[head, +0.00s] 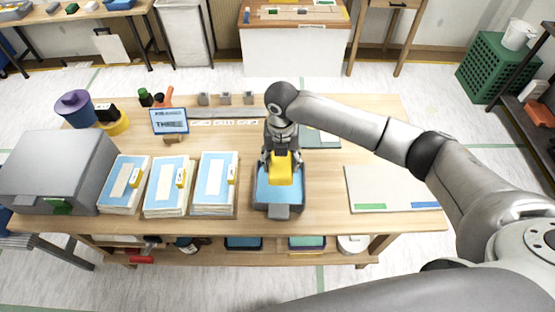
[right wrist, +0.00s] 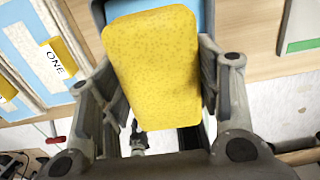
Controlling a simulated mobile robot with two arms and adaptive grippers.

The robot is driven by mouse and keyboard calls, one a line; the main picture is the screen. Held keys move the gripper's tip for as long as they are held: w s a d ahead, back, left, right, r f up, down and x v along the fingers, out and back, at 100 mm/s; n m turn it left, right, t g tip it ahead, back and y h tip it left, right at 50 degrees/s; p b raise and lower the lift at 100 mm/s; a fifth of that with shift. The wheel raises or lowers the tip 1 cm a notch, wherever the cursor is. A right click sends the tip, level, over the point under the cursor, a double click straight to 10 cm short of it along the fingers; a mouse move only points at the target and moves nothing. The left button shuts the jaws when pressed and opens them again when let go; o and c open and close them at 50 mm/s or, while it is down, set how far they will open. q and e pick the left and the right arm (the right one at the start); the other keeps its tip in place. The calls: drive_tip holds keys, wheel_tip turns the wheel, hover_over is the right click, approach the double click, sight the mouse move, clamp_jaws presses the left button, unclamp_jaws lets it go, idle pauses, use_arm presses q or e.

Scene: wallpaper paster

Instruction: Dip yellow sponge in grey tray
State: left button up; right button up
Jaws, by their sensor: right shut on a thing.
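The yellow sponge (head: 281,172) is held in my right gripper (head: 280,160) above the grey tray (head: 278,210). The tray has a blue inside and sits on the table near its front edge. In the right wrist view, the sponge (right wrist: 155,70) fills the space between the two fingers of my right gripper (right wrist: 160,95). The blue inside of the tray (right wrist: 208,15) shows behind the sponge there. I cannot tell whether the sponge touches the tray bottom. My left gripper is not in view.
Several stacks of blue and white sheets (head: 214,185) stand left of the tray. A grey box (head: 60,165) is at the table's left end. A pale board (head: 392,188) lies at the right. A small blue-screened sign (head: 169,121) stands behind. Bare table shows between tray and board.

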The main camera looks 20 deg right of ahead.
wheel_tip(320, 180, down, 5)
drive_tip(key=b, duration=0.4)
drive_tip(key=shift+a+f+b, duration=0.1)
drive_tip(key=shift+f+b, duration=0.05)
drive_tip(key=shift+b, duration=0.25)
drive_tip(key=shift+f+b, duration=0.3)
drive_tip(key=shift+f, duration=0.7)
drive_tip(key=shift+f, duration=0.15)
drive_tip(key=shift+f, duration=1.25)
drive_tip(key=shift+f, duration=0.15)
drive_tip(key=shift+r, duration=3.8)
